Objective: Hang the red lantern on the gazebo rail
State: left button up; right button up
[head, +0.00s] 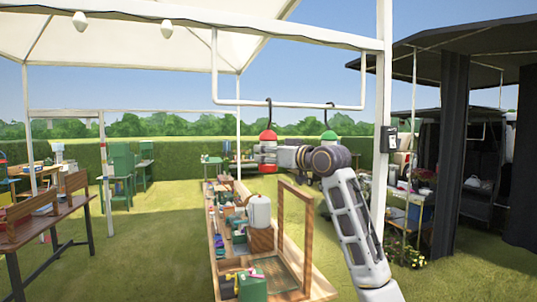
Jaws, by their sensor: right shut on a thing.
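The red lantern (268,136) is upright, its red cap above and red base below my right gripper (268,153), which is shut around its middle. Its dark hook rises to the height of the white gazebo rail (300,106) and overlaps it in the picture. I cannot tell whether the hook rests on the rail. A green lantern (329,136) hangs by its hook farther right on the rail, its lower part hidden behind my right arm. My left gripper is not in view.
A long wooden planter table (213,243) with pots, boxes and an upright wooden frame (295,186) stands below. A white gazebo post (381,130) is close right of my arm. The rail left of the red hook is clear. Dark canopy posts stand at the right.

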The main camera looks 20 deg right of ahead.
jog(key=shift+f, duration=0.35)
dwell(0.7)
jog(key=o, duration=1.3)
jog(key=shift+o, duration=1.4)
jog(key=shift+s+d, duration=0.1)
jog(key=shift+s, duration=0.05)
jog(key=f+b+v, duration=0.1)
jog(key=b+v, duration=0.3)
jog(key=v, duration=0.9)
jog(key=shift+s+b, duration=0.35)
dwell(1.4)
jog(key=shift+f, duration=0.1)
jog(key=shift+d, duration=0.1)
